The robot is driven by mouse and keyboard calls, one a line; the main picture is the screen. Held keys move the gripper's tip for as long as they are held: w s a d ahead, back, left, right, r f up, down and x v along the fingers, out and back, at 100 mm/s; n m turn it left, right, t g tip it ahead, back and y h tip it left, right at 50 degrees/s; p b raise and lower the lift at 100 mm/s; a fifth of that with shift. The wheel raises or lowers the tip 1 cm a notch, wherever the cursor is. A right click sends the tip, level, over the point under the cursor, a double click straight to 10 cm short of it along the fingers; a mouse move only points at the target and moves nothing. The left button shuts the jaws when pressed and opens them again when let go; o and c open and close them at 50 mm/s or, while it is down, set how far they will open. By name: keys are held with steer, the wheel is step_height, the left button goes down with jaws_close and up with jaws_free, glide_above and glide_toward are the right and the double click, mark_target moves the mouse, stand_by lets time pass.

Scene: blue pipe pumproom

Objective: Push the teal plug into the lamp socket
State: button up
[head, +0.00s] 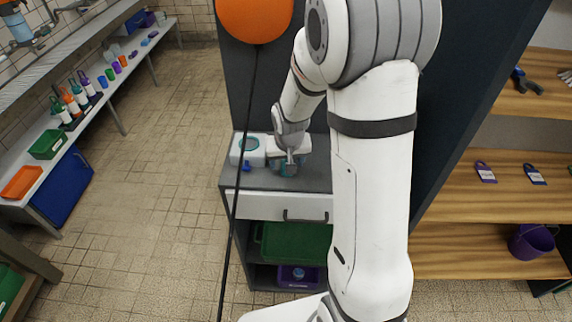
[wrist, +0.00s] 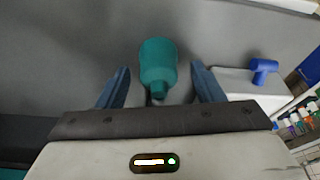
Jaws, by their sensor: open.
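The teal plug (wrist: 158,62) shows in the wrist view between the two spread blue fingers of my gripper (wrist: 160,68), with a gap on each side. It has a wide body and a narrower neck toward the gripper. In the head view the teal plug (head: 289,169) is at the grey cabinet top, partly hidden by my gripper (head: 288,163). My gripper is open around it.
A blue handle-like part (wrist: 264,70) sits at the white box (wrist: 244,86), right of the fingers in the wrist view. The cabinet (head: 285,207) has a dark back panel. Shelves stand at right; the left floor is clear.

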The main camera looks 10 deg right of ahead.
steer(key=shift+c, duration=0.4)
steer(key=c, duration=0.9)
